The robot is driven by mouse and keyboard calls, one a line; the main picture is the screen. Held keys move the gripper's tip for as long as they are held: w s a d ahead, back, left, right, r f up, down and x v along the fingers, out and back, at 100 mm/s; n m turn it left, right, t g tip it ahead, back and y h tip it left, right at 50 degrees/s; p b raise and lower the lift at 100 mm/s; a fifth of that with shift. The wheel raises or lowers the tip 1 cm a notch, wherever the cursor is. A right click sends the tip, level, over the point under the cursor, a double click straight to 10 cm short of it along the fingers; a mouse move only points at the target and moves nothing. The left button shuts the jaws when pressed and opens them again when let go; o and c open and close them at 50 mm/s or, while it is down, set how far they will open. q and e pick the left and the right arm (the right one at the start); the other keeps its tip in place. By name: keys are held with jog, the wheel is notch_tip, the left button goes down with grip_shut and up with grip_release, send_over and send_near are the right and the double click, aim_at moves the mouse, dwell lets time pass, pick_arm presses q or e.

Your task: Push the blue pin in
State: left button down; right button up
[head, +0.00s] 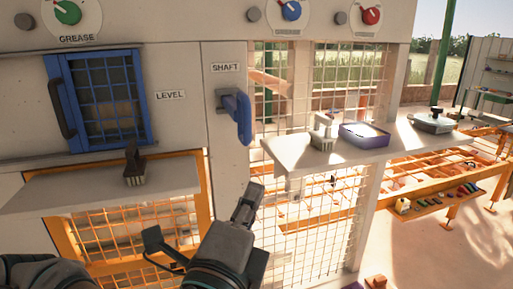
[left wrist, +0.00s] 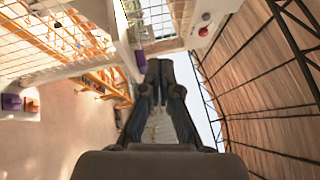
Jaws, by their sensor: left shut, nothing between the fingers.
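The blue pin (head: 237,112) sticks out of the pale panel below the SHAFT label, with a thick looped blue end. How deep it sits in the panel cannot be told. My left gripper (head: 250,196) is below the pin and a little to its right, pointing up, shut and empty. It does not appear to touch the pin. In the left wrist view its two fingers (left wrist: 160,72) are together with nothing between them. I cannot make out the pin in that view. My right gripper is not in view.
Left of the pin is a blue-framed mesh door (head: 102,98) above a pale shelf (head: 70,192) bearing a dark-handled block (head: 134,168). To the right, another shelf (head: 290,153) holds a purple-edged tray (head: 364,135). Wire mesh stands behind. Knobs line the top.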

aim_at(231, 105)
pick_arm(q)
jog(key=w+a+r+p, duration=0.1)
jog(key=w+a+p, duration=0.1)
jog(key=w, duration=1)
jog(key=w+a+r+p, duration=0.1)
jog(key=w+a+p, duration=0.2)
jog(key=w, duration=0.9)
jog(key=shift+w+a+r+p, duration=0.15)
jog(key=shift+a+r+p, duration=0.1)
jog(key=shift+p, duration=0.6)
jog(key=shift+f, duration=0.15)
